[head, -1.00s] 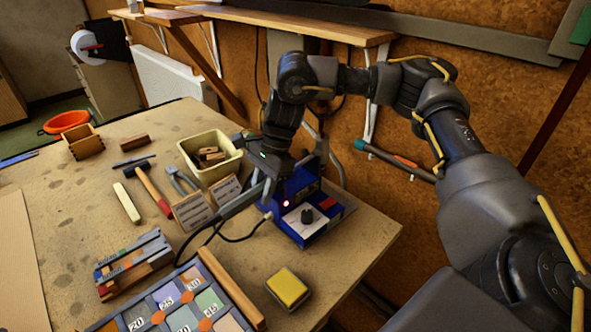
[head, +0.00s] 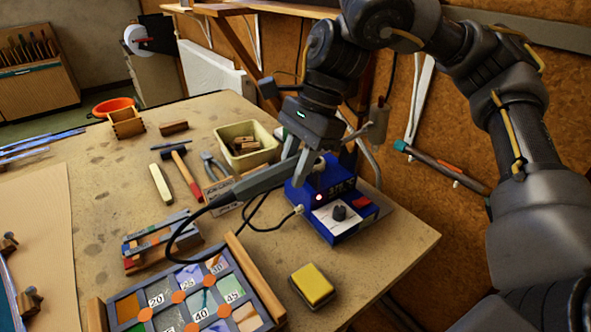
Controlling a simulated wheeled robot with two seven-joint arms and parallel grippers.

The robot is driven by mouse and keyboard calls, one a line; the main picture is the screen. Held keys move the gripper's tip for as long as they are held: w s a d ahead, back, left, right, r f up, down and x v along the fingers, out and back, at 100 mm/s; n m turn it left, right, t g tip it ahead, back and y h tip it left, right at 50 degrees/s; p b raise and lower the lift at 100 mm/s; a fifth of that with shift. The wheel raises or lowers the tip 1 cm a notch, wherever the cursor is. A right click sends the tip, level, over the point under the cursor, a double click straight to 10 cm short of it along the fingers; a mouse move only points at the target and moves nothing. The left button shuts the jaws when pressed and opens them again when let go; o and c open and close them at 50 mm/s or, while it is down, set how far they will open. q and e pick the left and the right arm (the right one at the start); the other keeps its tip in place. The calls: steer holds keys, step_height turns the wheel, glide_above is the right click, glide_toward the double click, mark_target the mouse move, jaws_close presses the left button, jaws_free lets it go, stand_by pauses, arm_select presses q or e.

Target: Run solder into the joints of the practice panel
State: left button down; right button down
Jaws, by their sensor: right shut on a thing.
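The practice panel (head: 168,311) lies at the bottom of the head view, with numbered coloured panes, grey strips and orange round spots at the joints. Its lower part is cut off. My right gripper (head: 302,168) is shut on the grey handle of the soldering iron (head: 262,181), beside the blue solder station (head: 322,228). A black cable leaves the handle's left end and loops towards the station. The iron's tip is hard to make out near the stand. The station shows a red light and a black knob. My left gripper is out of view.
A yellow sponge (head: 313,284) sits right of the panel. Stacked strips (head: 155,240) lie behind it. A hammer (head: 187,177), pliers (head: 212,165) and a cream bin (head: 249,155) stand farther back. The table's right edge is close to the station.

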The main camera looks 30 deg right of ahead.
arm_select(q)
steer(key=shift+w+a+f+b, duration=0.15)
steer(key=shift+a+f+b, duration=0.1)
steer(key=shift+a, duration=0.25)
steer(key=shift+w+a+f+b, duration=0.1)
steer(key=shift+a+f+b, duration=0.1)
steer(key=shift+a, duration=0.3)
arm_select(e)
steer(key=s, duration=0.1)
steer(key=s+a+r, duration=0.2)
steer(key=s, duration=0.1)
steer(key=shift+a, duration=0.1)
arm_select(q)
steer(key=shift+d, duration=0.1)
arm_select(e)
steer(key=shift+w, duration=0.1)
